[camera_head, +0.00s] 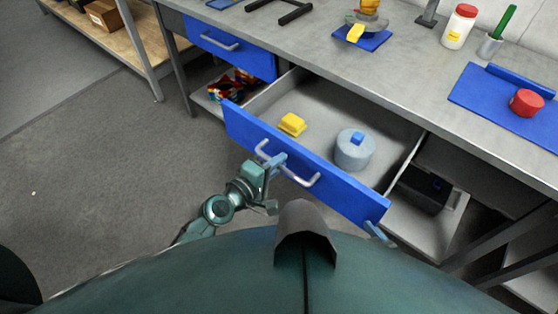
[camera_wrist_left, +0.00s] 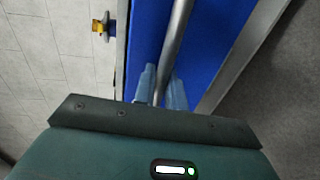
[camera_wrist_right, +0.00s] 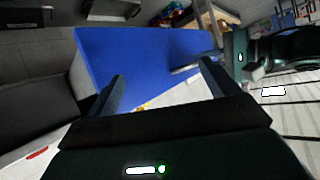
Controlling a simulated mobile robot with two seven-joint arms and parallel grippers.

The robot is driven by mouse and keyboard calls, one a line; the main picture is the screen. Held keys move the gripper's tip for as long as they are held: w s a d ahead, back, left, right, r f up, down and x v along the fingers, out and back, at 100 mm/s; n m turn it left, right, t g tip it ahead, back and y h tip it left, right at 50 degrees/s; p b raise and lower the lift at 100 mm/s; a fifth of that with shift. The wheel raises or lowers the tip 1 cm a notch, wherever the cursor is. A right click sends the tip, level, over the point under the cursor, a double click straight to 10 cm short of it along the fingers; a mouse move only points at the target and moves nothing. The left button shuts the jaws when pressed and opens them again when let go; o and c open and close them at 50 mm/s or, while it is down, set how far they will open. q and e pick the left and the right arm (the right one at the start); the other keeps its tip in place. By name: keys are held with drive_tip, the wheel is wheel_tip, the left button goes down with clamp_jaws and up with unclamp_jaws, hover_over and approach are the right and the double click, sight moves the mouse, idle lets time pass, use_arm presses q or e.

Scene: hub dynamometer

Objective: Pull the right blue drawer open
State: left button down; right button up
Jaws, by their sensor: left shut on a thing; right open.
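The right blue drawer (camera_head: 340,185) is pulled well out from under the workbench in the head view. My left gripper (camera_head: 276,162) is shut on its grey bar handle (camera_head: 303,180). In the left wrist view the handle (camera_wrist_left: 174,48) runs between the fingers (camera_wrist_left: 162,76) in front of the blue panel. My right gripper (camera_head: 377,232) is open near the right end of the drawer front. In the right wrist view its fingers (camera_wrist_right: 161,77) are apart, with the blue front (camera_wrist_right: 140,60) beyond them. Inside the drawer are a yellow block (camera_head: 292,124) and a grey-blue round weight (camera_head: 354,151).
A closed left blue drawer (camera_head: 231,47) has a shelf of colourful items (camera_head: 235,84) below it. The workbench (camera_head: 400,75) carries a blue mat (camera_head: 485,95), a red cylinder (camera_head: 526,103) and a white bottle (camera_head: 459,27). A dark box (camera_head: 422,189) sits right of the open drawer.

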use_arm(q)
drive_tip(key=shift+s+a, duration=0.15)
drive_tip(key=c, duration=1.5)
unclamp_jaws()
drive_tip(key=shift+c, duration=0.2)
drive_tip(key=v, duration=1.3)
drive_tip(key=shift+b, duration=0.35)
